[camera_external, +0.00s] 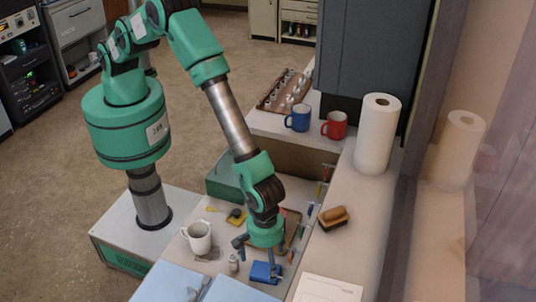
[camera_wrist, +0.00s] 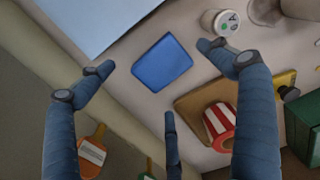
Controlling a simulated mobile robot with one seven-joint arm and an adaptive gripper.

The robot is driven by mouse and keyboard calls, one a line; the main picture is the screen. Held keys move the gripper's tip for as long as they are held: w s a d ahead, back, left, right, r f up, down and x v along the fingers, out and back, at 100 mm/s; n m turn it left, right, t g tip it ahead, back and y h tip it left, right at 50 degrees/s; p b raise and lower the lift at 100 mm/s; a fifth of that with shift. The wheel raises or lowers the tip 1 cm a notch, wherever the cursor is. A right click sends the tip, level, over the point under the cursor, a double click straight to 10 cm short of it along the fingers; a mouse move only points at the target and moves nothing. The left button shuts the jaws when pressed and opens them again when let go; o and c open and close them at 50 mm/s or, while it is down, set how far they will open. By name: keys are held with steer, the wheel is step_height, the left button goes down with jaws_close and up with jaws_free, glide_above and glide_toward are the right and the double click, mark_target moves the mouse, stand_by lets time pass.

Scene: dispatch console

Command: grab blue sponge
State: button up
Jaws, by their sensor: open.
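The blue sponge (camera_external: 262,272) lies flat on the light worktop below my gripper in the external view. In the wrist view the blue sponge (camera_wrist: 162,64) is a rounded blue block, fully visible between the spread fingers. My gripper (camera_external: 256,252) points down above the worktop, close to the sponge. In the wrist view my gripper (camera_wrist: 155,68) has its blue-grey fingers wide apart, with one on each side of the sponge and one below it in the picture. Nothing is held. Whether a finger touches the sponge cannot be told.
A small white bottle (camera_external: 233,263) stands just left of the sponge, with a white mug (camera_external: 198,238) beyond. A brown tray (camera_wrist: 190,105) holds a red-and-white striped object (camera_wrist: 219,124). Several tools line the right. A brown brush-like block (camera_external: 334,216) and paper roll (camera_external: 377,135) stand farther right.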

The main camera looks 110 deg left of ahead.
mark_target(265, 269)
steer(key=shift+a+f, duration=0.15)
steer(key=shift+f, duration=2.45)
steer(key=shift+c, duration=0.3)
steer(key=c, duration=1.3)
